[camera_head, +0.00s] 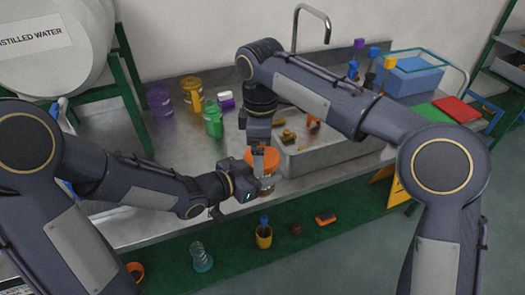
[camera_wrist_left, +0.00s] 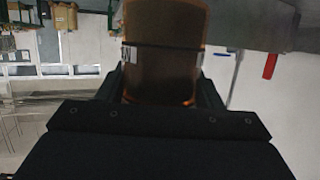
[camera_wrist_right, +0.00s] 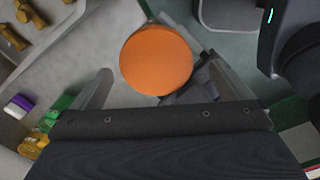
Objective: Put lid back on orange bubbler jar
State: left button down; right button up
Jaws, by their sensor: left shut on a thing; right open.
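The orange bubbler jar (camera_head: 266,183) is at the front edge of the steel counter. Its round, flat orange lid (camera_head: 264,158) shows on top of it; I cannot tell whether it is fully seated. My left gripper (camera_wrist_left: 160,75) is shut on the jar (camera_wrist_left: 165,30), which looks brown and see-through between the fingers. My right gripper (camera_head: 258,162) points down from above at the lid and is open. In the right wrist view the lid (camera_wrist_right: 156,60) lies between and just beyond the spread fingertips. Both grippers partly hide the jar in the head view.
A sink (camera_head: 335,150) with several brass parts is behind the jar. Green (camera_head: 213,121), yellow (camera_head: 192,95) and purple (camera_head: 159,102) bottles stand at the back left. A green lower shelf (camera_head: 225,245) holds several small items. A blue tub (camera_head: 415,75) stands at the back right.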

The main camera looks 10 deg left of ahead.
notch_tip(320, 180, up, 2)
jog(key=shift+r, duration=0.2)
jog(key=shift+w, duration=0.1)
jog(key=shift+c, duration=0.4)
jog(key=n, duration=0.1)
jog(key=r+n, duration=0.1)
jog(key=n, duration=0.2)
jog(key=shift+r+n, duration=0.3)
jog(key=shift+r, duration=0.05)
jog(key=n, duration=0.1)
jog(key=r+n, duration=0.1)
jog(key=n, duration=0.3)
jog(key=shift+d+r, duration=0.1)
jog(key=shift+r, duration=0.25)
